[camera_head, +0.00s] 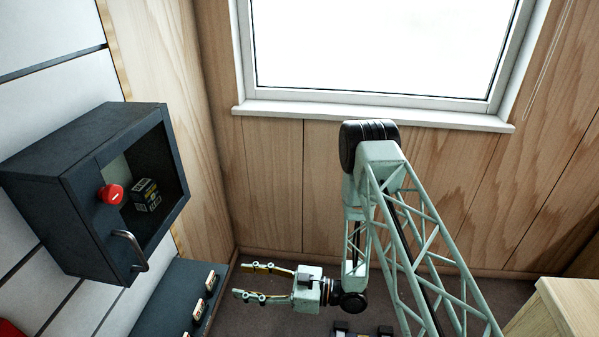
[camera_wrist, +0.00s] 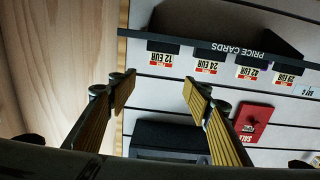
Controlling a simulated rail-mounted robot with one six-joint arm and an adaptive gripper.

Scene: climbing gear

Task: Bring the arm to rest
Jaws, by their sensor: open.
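My gripper (camera_head: 254,281) is open and empty at the lower middle of the head view, pointing left. My lattice arm rises from the lower right to a dark joint and folds down to the gripper. In the wrist view the two yellow-padded fingers of my gripper (camera_wrist: 158,92) stand apart with nothing between them. Beyond them is the slatted white wall, seen upside down. The fingertips appear clear of the wall and the fixtures.
A dark cabinet (camera_head: 78,200) with a red knob (camera_head: 111,194) and a small box (camera_head: 146,195) inside hangs at the left. Below it, a dark price-card rail (camera_wrist: 205,47) holds several cards. A red panel (camera_wrist: 252,120) is on the wall. A wooden top (camera_head: 575,303) stands lower right.

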